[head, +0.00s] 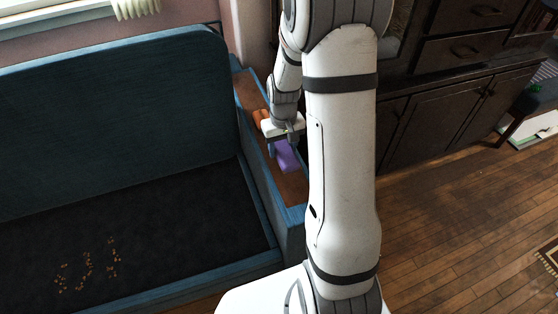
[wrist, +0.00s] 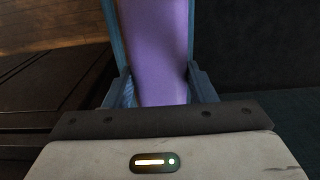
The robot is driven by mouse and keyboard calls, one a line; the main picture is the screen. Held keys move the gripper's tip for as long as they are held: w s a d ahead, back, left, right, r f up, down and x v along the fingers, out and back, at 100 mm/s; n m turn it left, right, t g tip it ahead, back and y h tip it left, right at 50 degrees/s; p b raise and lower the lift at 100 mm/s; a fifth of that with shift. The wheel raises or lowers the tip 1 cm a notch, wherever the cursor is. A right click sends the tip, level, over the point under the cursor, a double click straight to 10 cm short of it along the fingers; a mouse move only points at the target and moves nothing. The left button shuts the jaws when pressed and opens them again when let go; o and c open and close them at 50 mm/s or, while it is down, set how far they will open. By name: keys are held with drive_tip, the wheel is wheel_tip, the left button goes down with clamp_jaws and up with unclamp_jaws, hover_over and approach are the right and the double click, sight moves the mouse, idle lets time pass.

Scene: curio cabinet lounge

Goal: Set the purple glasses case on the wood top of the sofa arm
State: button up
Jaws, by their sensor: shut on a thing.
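The purple glasses case (head: 287,155) is at my gripper (head: 285,142), over the wood top of the sofa arm (head: 294,188). In the wrist view the case (wrist: 154,50) lies lengthwise between the two fingers of my gripper (wrist: 160,85), which is shut on it. The wood top is a brown panel with a blue frame. In the head view my arm hides part of the sofa arm's right side. I cannot tell whether the case touches the wood.
An orange-brown thing (head: 260,117) is on the sofa arm behind my gripper. The blue sofa (head: 120,110) is to the left, with small crumb-like bits (head: 88,268) on its dark seat. A dark wood cabinet (head: 440,110) stands at the right. The near end of the wood top is bare.

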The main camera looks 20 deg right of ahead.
drive_tip(key=shift+s+d+r+b, duration=0.4)
drive_tip(key=shift+s+d+b, duration=0.05)
drive_tip(key=shift+d+b, duration=0.2)
drive_tip(key=shift+s+f, duration=0.1)
drive_tip(key=shift+s, duration=0.05)
wheel_tip(320, 180, down, 9)
drive_tip(key=b, duration=0.2)
drive_tip(key=shift+f+b, duration=0.1)
drive_tip(key=shift+b, duration=0.25)
drive_tip(key=shift+f, duration=0.25)
drive_tip(key=o, duration=1)
drive_tip(key=shift+r, duration=0.1)
